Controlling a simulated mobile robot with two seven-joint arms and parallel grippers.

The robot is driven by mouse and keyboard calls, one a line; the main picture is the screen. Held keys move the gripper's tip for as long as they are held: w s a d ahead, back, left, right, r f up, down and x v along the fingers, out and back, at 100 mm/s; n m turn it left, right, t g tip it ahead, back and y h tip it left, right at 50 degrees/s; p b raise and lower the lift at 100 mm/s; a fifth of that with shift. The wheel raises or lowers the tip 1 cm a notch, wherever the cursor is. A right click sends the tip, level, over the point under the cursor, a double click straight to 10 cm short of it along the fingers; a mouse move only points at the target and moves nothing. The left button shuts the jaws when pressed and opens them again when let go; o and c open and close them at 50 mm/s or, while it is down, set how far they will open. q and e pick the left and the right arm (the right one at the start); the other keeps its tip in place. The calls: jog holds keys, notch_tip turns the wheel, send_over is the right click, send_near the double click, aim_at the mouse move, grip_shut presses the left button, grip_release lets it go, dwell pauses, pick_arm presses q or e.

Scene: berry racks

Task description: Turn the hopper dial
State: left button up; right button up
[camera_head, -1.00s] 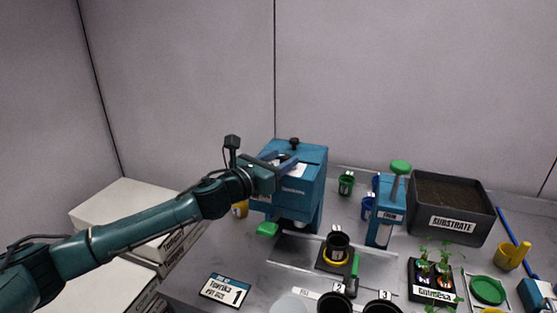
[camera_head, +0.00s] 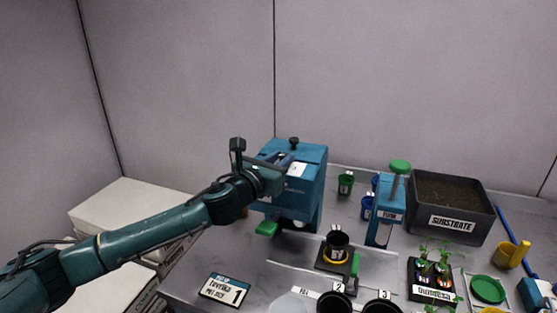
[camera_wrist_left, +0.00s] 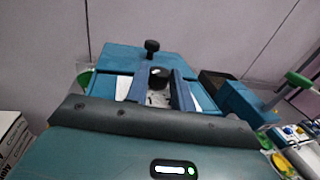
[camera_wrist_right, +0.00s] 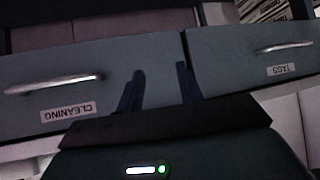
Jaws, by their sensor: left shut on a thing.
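The hopper (camera_head: 308,185) is a blue box with a black knob on its lid, standing at the back left of the table. It also shows in the left wrist view (camera_wrist_left: 122,58). The dial (camera_wrist_left: 158,77) is a dark round piece on its top, between my left fingers. My left gripper (camera_head: 283,163) is shut on the dial; in the head view its fingers mostly hide the dial. My right gripper (camera_wrist_right: 160,82) shows only in the right wrist view, with its fingers apart and nothing between them. It is in front of drawers, away from the hopper.
A black pot (camera_head: 338,242) stands on a holder in front of the hopper. A blue press with a green knob (camera_head: 400,167) and a substrate bin (camera_head: 480,237) stand to the right. Drawers (camera_wrist_right: 110,75) face my right gripper.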

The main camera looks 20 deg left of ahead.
pick_arm(q)
jog(key=n+y, duration=0.1)
jog(key=y, duration=0.1)
jog(key=d+n+y, duration=0.1)
jog(key=n+y, duration=0.1)
jog(key=shift+t+y, duration=0.3)
jog(key=shift+y, duration=0.1)
jog(key=shift+d+n+g+y, duration=0.2)
jog(key=shift+n+g+y, duration=0.2)
jog(key=shift+n+y, duration=1.65)
jog(key=shift+m+y, duration=0.35)
jog(key=shift+y, duration=0.2)
jog(key=o, duration=1)
jog(key=b+v, duration=0.2)
jog(key=v, duration=1.1)
pick_arm(e)
jog(key=shift+a+f, duration=0.15)
jog(key=shift+f, duration=0.15)
